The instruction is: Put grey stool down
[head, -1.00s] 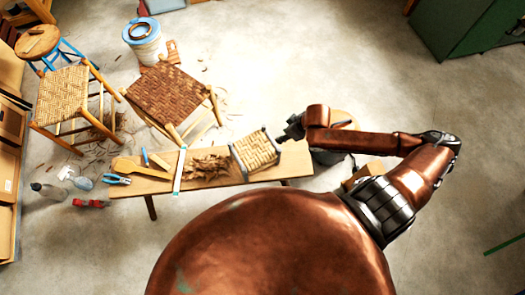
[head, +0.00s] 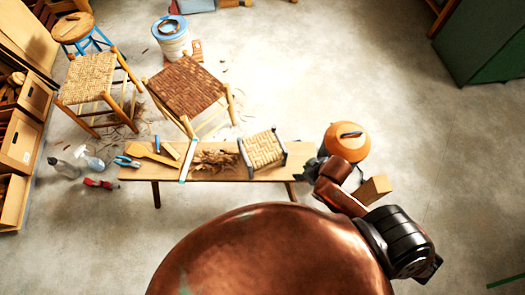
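The grey stool (head: 264,150) is a small stool with a woven straw seat and dark grey legs. It sits on the right part of the wooden bench (head: 222,174), seat facing up. My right gripper (head: 302,171) is just right of the stool, by the bench's right end, and a gap shows between them. It holds nothing that I can see; its fingers are small and dark, so their opening is unclear. My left gripper is not in view.
A brown woven stool (head: 186,86) stands behind. Floor at right is clear.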

